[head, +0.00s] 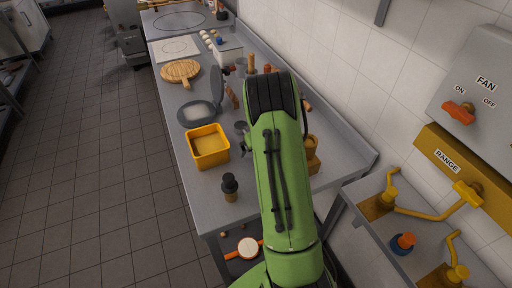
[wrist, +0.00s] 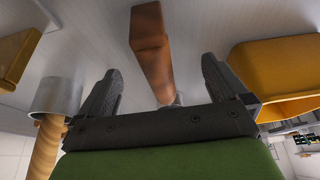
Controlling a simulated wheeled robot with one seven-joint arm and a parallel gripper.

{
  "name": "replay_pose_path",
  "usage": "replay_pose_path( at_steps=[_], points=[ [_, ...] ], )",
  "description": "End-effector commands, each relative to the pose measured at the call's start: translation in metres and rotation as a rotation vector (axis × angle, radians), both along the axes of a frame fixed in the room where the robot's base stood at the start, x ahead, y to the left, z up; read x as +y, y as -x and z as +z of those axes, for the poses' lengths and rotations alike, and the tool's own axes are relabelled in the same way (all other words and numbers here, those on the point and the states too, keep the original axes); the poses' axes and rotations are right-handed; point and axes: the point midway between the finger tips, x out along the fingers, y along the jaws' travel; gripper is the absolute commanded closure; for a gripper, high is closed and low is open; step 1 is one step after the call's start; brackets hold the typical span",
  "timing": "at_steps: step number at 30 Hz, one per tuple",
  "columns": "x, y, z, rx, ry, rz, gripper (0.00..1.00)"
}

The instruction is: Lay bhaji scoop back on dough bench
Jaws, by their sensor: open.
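My gripper (wrist: 160,66) is open, with one dark finger on each side of a brown handle (wrist: 149,42) in the wrist view. The handle runs from the top of that view down between the fingers to a small grey end partly hidden by the gripper body. It may be the bhaji scoop, but I cannot tell for sure. The fingers are not closed on it. The grey steel dough bench (head: 210,204) runs along the wall in the head view. My green arm reaches over it and hides most of the gripper there.
A yellow bin (head: 209,161) stands left of my arm; it also shows in the wrist view (wrist: 275,72). A dark-topped shaker (head: 230,186) stands nearer the front. A grey cup with a tan handle (wrist: 57,95) is close left in the wrist view. A round wooden board (head: 181,71) lies farther back.

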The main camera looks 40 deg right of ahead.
Motion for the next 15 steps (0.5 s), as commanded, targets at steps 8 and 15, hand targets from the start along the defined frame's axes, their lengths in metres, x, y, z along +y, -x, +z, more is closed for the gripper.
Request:
replay_pose_path(
  at_steps=[8, 15],
  points=[
    [0.001, 0.005, 0.014, -0.001, 0.001, -0.001, 0.00],
    [0.002, 0.011, 0.027, -0.001, 0.001, 0.000, 0.00]
  ],
)
